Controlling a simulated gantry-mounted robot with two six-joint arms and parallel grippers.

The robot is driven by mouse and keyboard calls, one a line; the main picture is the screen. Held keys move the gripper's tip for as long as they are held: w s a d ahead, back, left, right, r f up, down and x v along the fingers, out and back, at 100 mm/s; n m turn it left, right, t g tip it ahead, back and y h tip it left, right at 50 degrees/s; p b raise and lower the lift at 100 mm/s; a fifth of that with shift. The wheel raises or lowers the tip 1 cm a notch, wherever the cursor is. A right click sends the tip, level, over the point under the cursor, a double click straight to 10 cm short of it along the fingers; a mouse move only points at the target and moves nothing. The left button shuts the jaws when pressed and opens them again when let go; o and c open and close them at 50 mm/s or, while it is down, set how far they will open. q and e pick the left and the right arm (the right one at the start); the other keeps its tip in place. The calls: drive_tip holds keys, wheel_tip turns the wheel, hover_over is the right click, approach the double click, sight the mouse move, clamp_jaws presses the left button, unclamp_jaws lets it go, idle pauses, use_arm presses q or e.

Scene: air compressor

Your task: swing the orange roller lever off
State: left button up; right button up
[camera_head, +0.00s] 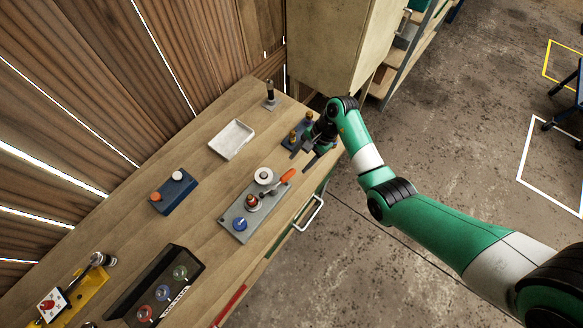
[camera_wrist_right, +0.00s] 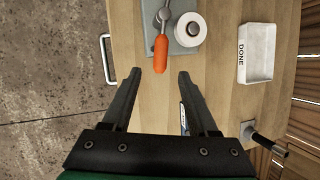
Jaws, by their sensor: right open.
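The orange roller lever (camera_head: 287,176) sits on a grey plate (camera_head: 262,208), its orange handle sticking out toward the upper right. In the right wrist view the orange handle (camera_wrist_right: 160,53) points toward my gripper, with a metal arm behind it. A white roller (camera_head: 263,176) stands beside the lever and also shows in the wrist view (camera_wrist_right: 190,29). My right gripper (camera_head: 303,160) is open and empty. In the wrist view its fingertips (camera_wrist_right: 160,74) are apart, with the handle's end lined up between them; contact cannot be told. My left gripper is out of view.
A white tray (camera_head: 232,139) marked DONE lies behind the plate. A blue block with brass knobs (camera_head: 293,139) is close to my right gripper. A dark upright post (camera_head: 270,94), a blue box (camera_head: 173,192) and a black box (camera_head: 158,287) stand on the workbench (camera_head: 205,205).

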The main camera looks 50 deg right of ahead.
sight(290, 173)
drive_tip(key=b+x, duration=0.1)
drive_tip(key=x, duration=0.6)
drive_tip(key=shift+r+b, duration=0.1)
drive_tip(key=shift+b, duration=0.2)
clamp_jaws()
idle(0.9)
